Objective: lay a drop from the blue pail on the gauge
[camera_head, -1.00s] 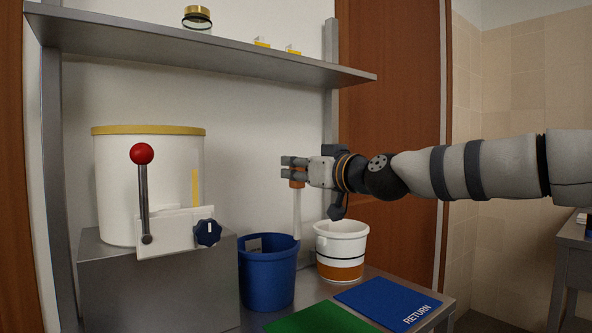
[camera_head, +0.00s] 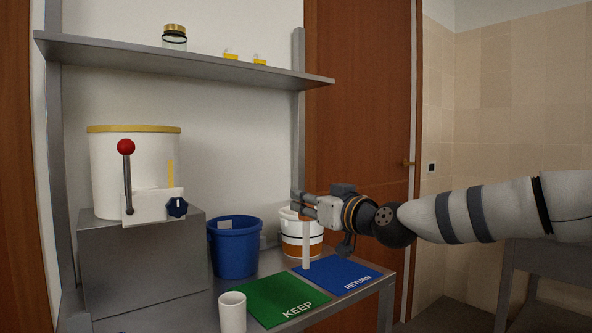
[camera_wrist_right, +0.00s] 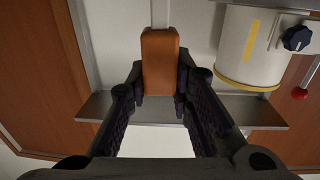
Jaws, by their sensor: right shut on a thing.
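The blue pail (camera_head: 234,250) stands on the bench between the grey block and the white pail. My right gripper (camera_head: 304,206) is shut on a dropper, whose pale tube (camera_head: 306,246) hangs upright over the back of the blue RETURN mat, in front of the white pail. The dropper's orange grip (camera_wrist_right: 159,62) shows between the fingers in the right wrist view. Whether liquid is in the tube cannot be told. I cannot pick out the gauge for sure. My left gripper is out of view.
A white pail with an orange band (camera_head: 290,246) stands behind the dropper. A green KEEP mat (camera_head: 270,298), a blue RETURN mat (camera_head: 340,276) and a white cup (camera_head: 232,312) are in front. A white tank (camera_head: 108,172) with red-knobbed lever stands left; a shelf (camera_head: 190,66) runs above.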

